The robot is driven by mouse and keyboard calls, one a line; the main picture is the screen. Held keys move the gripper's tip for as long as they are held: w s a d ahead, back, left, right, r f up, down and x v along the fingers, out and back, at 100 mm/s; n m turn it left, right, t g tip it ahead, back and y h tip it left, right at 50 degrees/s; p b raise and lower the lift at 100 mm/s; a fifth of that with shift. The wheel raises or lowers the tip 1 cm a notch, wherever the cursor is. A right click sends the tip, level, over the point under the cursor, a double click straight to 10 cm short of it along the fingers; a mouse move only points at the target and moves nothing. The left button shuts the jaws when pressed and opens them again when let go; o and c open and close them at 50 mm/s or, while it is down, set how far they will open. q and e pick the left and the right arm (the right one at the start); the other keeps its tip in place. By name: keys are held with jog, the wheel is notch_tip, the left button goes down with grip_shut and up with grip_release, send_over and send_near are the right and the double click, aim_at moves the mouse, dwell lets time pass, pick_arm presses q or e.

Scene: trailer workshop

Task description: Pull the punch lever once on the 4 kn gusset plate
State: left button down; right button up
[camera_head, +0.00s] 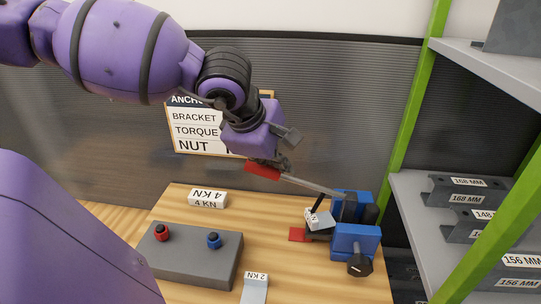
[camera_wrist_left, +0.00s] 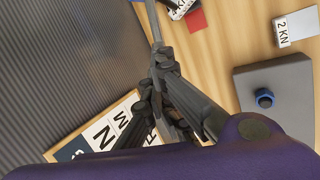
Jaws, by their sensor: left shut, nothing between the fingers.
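The blue punch (camera_head: 355,238) stands on the right of the wooden bench. Its grey lever (camera_head: 312,186) slants up and left to a red grip (camera_head: 262,171). My left gripper (camera_head: 279,160) is shut with nothing held, right at the red grip; I cannot tell whether it touches. In the left wrist view the shut fingers (camera_wrist_left: 165,92) overlap the lever's line (camera_wrist_left: 152,22). My right gripper is out of view.
A grey box with a red knob (camera_head: 161,232) and a blue knob (camera_head: 214,240) is on the left of the bench. A 2 KN plate (camera_head: 255,284) lies in front. A green-post shelf (camera_head: 412,120) with labelled brackets stands right. A sign (camera_head: 195,131) hangs behind.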

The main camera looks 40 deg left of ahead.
pick_arm(q)
jog(key=shift+w+d+r, duration=0.15)
jog(key=shift+d+r, duration=0.1)
jog(key=shift+r, duration=0.3)
jog(key=shift+w+d+r, duration=0.15)
jog(key=shift+d+r, duration=0.05)
jog(key=shift+r, duration=0.35)
jog(key=shift+w+d+r+b, duration=0.1)
jog(key=shift+d+r+b, duration=0.15)
jog(key=shift+r, duration=0.25)
jog(key=shift+w+d+r+b, duration=0.1)
jog(key=shift+r+b, duration=0.2)
jog(key=shift+r, duration=0.15)
jog(key=shift+w+d+r+b, duration=0.1)
jog(key=shift+d+r+b, duration=0.15)
jog(key=shift+r, duration=0.25)
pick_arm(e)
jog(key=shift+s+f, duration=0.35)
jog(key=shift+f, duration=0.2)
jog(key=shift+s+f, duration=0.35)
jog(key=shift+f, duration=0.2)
